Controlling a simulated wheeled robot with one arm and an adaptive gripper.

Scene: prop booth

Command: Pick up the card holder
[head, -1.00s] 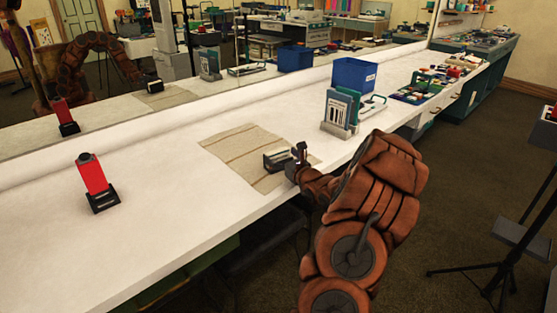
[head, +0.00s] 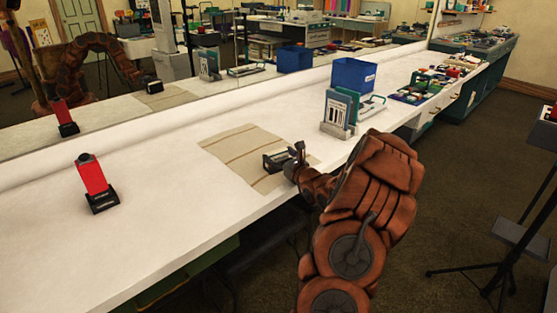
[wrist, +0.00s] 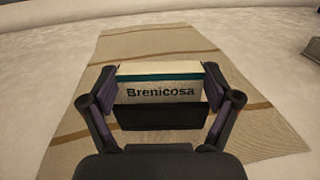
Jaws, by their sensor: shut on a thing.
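The card holder is a dark, low stand (wrist: 160,117) with a cream card edged in teal and lettered "Brenicosa". In the head view the card holder (head: 274,163) is at the striped mat's right part. My gripper (wrist: 160,82) has one finger at each side of the holder in the wrist view and is shut on it. In the head view my gripper (head: 291,161) is at the holder's right side and hides part of it. The holder looks upright. I cannot tell whether it touches the mat (head: 236,151).
A red device on a black stand (head: 92,180) is at the left of the white counter (head: 150,220). A grey and teal rack (head: 338,113) and a blue bin (head: 354,74) stand farther right. A mirror runs along the back. The counter between is clear.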

